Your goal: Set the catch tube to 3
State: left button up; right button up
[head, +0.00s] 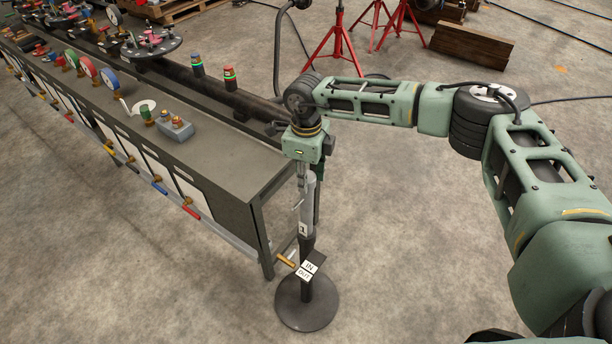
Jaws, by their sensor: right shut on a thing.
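The catch tube (306,212) stands upright on a dark pole with a round base (306,308), beside the bench's near end. A white label on it reads "1". Lower on the stand are a brass-coloured handle (285,260) pointing left and a small plate (308,268) marked IN and OUT. My right gripper (310,175) points down from above and is shut on the upper part of the catch tube. Its fingers and the tube top are small and partly hidden by the wrist. My left gripper is not in view.
A long bench (220,150) runs along the left with gauges, coloured valves and a grey box (175,129) on top. A dark pipe (215,88) lies along its back edge. Red stands (340,35) and timber (472,48) lie behind. The floor around the round base is clear.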

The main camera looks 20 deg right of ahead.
jog(key=shift+s+a, duration=0.1)
jog(key=shift+a, duration=0.05)
grip_shut()
jog(key=shift+r, duration=0.35)
notch_tip(320, 180, up, 14)
jog(key=p, duration=0.3)
jog(key=shift+w+p, duration=0.2)
jog(key=shift+p, duration=0.1)
jog(key=o, duration=0.9)
grip_release()
jog(key=shift+c, duration=0.2)
jog(key=o, duration=0.3)
jog(key=shift+s+r, duration=0.1)
jog(key=shift+s, duration=0.1)
